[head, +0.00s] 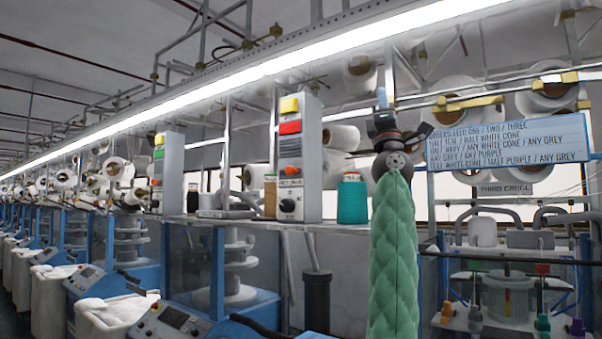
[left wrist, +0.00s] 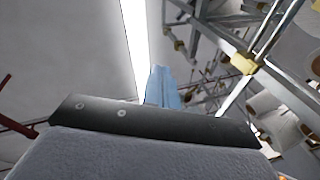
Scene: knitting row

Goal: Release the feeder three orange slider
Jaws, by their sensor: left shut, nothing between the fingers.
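My left gripper (head: 382,98) is raised at the end of a green quilted sleeve. It points up toward the lamp strip, and its pale blue fingers (left wrist: 163,86) are shut with nothing between them. A grey control box (head: 312,160) on the shelf, left of the gripper, has a yellow button, a red button and a small orange slider (head: 290,146). The gripper is well apart from it. A second box (head: 170,170) farther left has a small orange piece (head: 156,182). I cannot read which is feeder three. My right gripper is not in view.
A teal yarn cone (head: 352,200) stands on the shelf beside the near box. A blue written sign (head: 508,141) hangs right of my wrist. A long lamp strip (head: 330,47) runs overhead. Yellow clamps (left wrist: 243,63) sit on rails at the right of the wrist view.

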